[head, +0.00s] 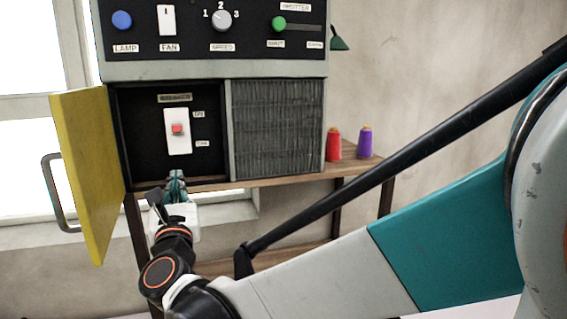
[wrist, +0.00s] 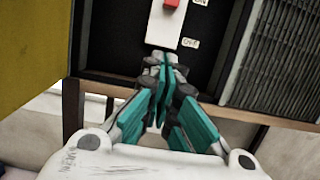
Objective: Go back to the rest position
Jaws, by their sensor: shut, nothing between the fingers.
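My gripper (head: 177,178) is shut and empty in front of the lower edge of the open breaker compartment (head: 138,137). In the wrist view its teal fingers (wrist: 163,66) meet just below the white breaker plate (wrist: 165,24); whether they touch it, I cannot tell. The breaker's red switch (head: 177,128) sits near the middle of its white plate in the head view, above my gripper. The red switch also shows at the top of the wrist view (wrist: 171,3). My arm reaches in from the right of the head view.
The yellow door (head: 88,170) hangs open on the left, close to my gripper. A control panel (head: 215,70) with knobs is above, and a ribbed grille (head: 278,130) is to the right. Red (head: 333,146) and purple (head: 365,142) spools stand on the wooden shelf (head: 349,155).

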